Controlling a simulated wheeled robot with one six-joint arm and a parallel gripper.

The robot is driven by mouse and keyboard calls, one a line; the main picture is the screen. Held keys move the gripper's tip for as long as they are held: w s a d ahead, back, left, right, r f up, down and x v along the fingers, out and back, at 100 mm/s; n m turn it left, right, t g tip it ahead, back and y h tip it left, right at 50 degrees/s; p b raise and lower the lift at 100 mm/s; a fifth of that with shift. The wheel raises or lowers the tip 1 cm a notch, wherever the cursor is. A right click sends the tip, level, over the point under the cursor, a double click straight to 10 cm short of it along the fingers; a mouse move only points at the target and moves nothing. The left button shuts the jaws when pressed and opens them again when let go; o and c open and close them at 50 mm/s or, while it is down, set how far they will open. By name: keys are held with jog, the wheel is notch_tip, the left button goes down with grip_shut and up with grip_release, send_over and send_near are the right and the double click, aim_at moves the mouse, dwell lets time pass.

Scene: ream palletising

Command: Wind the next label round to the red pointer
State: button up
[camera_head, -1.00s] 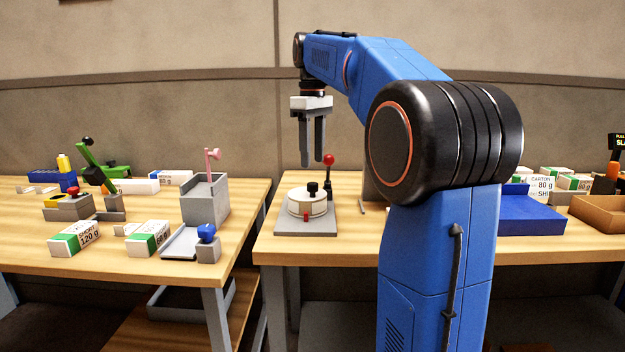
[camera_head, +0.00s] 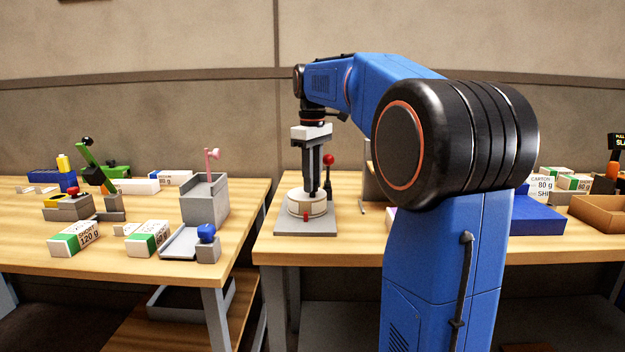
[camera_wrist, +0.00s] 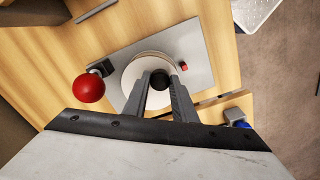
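The label dial (camera_head: 294,208) is a cream disc on a grey base plate (camera_head: 325,228), with a black knob (camera_wrist: 160,78) on top. The red pointer (camera_head: 306,217) sits at the disc's front edge; it also shows in the wrist view (camera_wrist: 184,67). My gripper (camera_head: 313,192) points straight down over the dial. In the wrist view its fingertips (camera_wrist: 160,84) lie either side of the knob; whether they press on it is not clear. No label writing is readable.
A red-ball lever (camera_head: 328,160) stands close behind my fingers, at the plate's right. A blue tray (camera_head: 535,218) and a brown box (camera_head: 597,211) lie farther right. The left table (camera_head: 110,265) holds reams and grey fixtures, across a gap.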

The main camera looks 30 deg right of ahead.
aim_at(301, 196)
jog(key=shift+c, duration=1)
jog(key=m, duration=0.2)
jog(key=a+m, duration=0.1)
jog(key=m, duration=0.2)
jog(key=shift+w+a+m, duration=0.2)
jog(key=shift+a+m, duration=0.05)
jog(key=shift+m, duration=0.15)
jog(key=m, duration=0.3)
jog(key=shift+w+a, duration=0.3)
jog(key=shift+w+a+m, duration=0.15)
jog(key=shift+m, duration=0.7)
jog(key=shift+w+a+m, duration=0.1)
jog(key=shift+w+m, duration=0.05)
jog(key=shift+m, duration=0.7)
jog(key=o, duration=1)
